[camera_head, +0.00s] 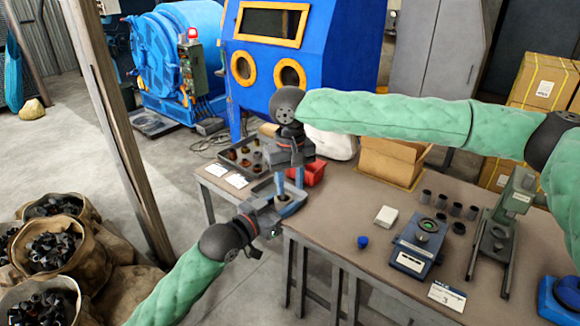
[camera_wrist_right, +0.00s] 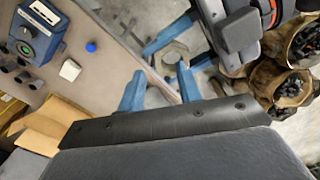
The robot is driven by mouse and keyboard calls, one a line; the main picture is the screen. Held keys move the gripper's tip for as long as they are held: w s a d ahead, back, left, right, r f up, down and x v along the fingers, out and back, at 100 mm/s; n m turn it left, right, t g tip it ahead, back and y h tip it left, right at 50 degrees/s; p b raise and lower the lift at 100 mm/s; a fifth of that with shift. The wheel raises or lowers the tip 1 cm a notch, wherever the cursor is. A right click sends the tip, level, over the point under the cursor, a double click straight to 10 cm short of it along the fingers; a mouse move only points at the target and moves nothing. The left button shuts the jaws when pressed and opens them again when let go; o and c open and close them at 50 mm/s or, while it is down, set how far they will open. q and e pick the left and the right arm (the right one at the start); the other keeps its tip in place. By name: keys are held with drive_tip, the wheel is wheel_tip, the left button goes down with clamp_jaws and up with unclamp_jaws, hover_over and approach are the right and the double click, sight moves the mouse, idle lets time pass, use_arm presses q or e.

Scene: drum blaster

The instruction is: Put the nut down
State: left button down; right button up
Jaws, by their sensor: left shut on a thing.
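A grey hexagonal nut (camera_wrist_right: 174,54) shows in the right wrist view, between the blue fingers of my left gripper (camera_head: 288,203). My left gripper is shut on it and holds it in the air by the left end of the workbench. My right gripper (camera_head: 290,182) points down just above the left one. Its blue fingers stand apart in the right wrist view (camera_wrist_right: 160,78), with the nut just beyond their tips. I cannot tell whether they touch it. In the head view the nut is mostly hidden by the grippers.
On the workbench (camera_head: 335,210) are a blue knob (camera_head: 362,241), a white block (camera_head: 386,216), a blue-grey device (camera_head: 414,252), several dark cups and a press stand (camera_head: 497,228). A parts tray (camera_head: 243,156) and red bin (camera_head: 311,173) lie behind the grippers. Sacks (camera_head: 55,247) stand left.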

sight(290, 196)
drive_tip(key=shift+f, duration=1.7)
clamp_jaws()
use_arm(q)
drive_tip(key=c, duration=0.7)
unclamp_jaws()
drive_tip(key=shift+s, duration=0.1)
